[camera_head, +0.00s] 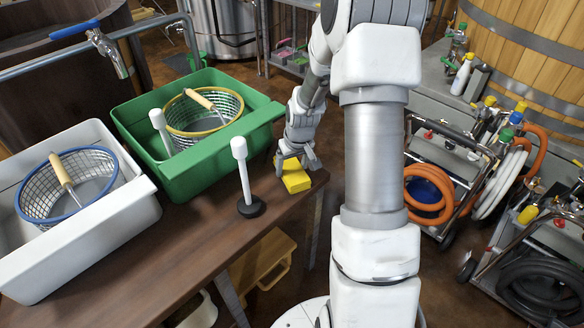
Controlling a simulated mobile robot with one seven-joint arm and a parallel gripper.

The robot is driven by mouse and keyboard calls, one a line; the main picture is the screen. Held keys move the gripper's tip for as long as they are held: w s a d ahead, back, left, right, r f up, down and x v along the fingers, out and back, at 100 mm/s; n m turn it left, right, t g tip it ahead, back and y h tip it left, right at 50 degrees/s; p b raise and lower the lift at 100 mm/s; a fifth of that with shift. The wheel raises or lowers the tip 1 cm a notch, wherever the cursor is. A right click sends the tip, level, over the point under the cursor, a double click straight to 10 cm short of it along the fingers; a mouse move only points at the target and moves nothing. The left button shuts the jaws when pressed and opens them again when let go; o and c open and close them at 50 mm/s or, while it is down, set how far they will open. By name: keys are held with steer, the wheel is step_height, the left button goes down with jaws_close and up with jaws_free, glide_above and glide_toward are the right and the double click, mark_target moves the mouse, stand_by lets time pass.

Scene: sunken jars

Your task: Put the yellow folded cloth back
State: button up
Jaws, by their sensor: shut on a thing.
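The yellow folded cloth (296,181) is a small yellow block-like bundle at the right end of the brown table, near its edge. My gripper (294,163) points down onto it from above, with its fingers shut on the cloth. The cloth appears to be at or very near the table top; I cannot tell whether it touches. My fingers cover part of its upper side.
A white post on a black base (247,178) stands left of the cloth. A green tub (190,181) and a white tub (95,238), each holding a wire basket, stand farther left. Bare table (165,250) lies in front. Hose carts (450,175) stand on the right.

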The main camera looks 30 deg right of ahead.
steer(key=shift+f, duration=0.2)
steer(key=o, duration=1.4)
steer(key=shift+r, duration=0.1)
steer(key=shift+c, duration=0.2)
steer(key=p+v, duration=0.4)
steer(key=v, duration=0.8)
steer(key=shift+r, duration=0.2)
